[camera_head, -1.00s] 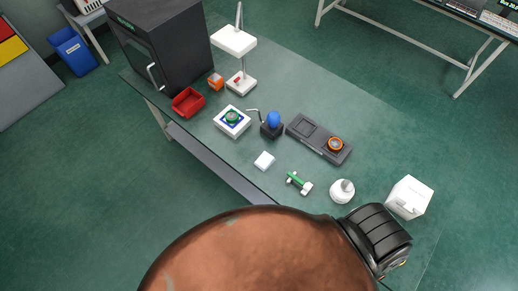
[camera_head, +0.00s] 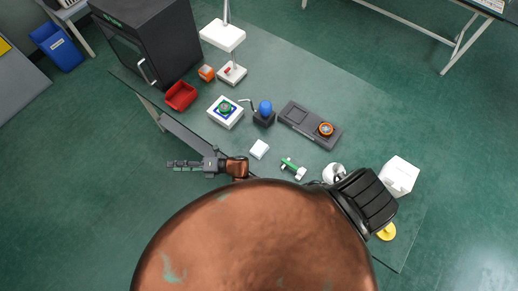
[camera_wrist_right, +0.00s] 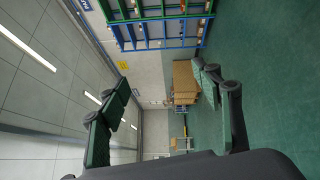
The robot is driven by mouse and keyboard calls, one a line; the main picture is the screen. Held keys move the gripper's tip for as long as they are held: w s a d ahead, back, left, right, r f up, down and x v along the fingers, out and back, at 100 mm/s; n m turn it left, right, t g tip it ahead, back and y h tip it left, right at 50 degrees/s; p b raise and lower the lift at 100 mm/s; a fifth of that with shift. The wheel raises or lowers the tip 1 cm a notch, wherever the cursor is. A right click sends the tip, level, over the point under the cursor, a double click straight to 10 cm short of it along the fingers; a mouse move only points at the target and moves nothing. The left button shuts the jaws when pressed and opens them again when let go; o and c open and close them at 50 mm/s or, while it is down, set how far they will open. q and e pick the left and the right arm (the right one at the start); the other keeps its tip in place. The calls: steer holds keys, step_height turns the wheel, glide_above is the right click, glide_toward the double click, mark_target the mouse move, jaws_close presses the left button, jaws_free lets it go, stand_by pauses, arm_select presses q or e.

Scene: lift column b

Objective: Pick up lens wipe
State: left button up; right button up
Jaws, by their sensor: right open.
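My left gripper is not in view.
A red bin (camera_head: 180,96) and black cabinet (camera_head: 155,45) stand farther left.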

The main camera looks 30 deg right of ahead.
steer(key=s+d+r+n+g+b, duration=0.25)
steer(key=s+n+g, duration=0.2)
steer(key=n, duration=0.45)
steer(key=s+d+r+n+g+b, duration=0.2)
steer(key=s+d+r+n+g, duration=0.15)
steer(key=n+g, duration=0.35)
steer(key=n+t+h+b, duration=0.2)
steer(key=n+h+b, duration=0.2)
steer(key=n+h, duration=0.9)
glide_above(259, 148)
step_height(259, 148, down, 7)
steer(key=m+h, duration=0.2)
steer(key=h, duration=0.1)
steer(key=shift+s+a+r+m, duration=0.1)
steer(key=shift+r+m, duration=0.1)
steer(key=shift+m, duration=0.2)
steer(key=shift+f, duration=1.2)
step_height(259, 148, down, 5)
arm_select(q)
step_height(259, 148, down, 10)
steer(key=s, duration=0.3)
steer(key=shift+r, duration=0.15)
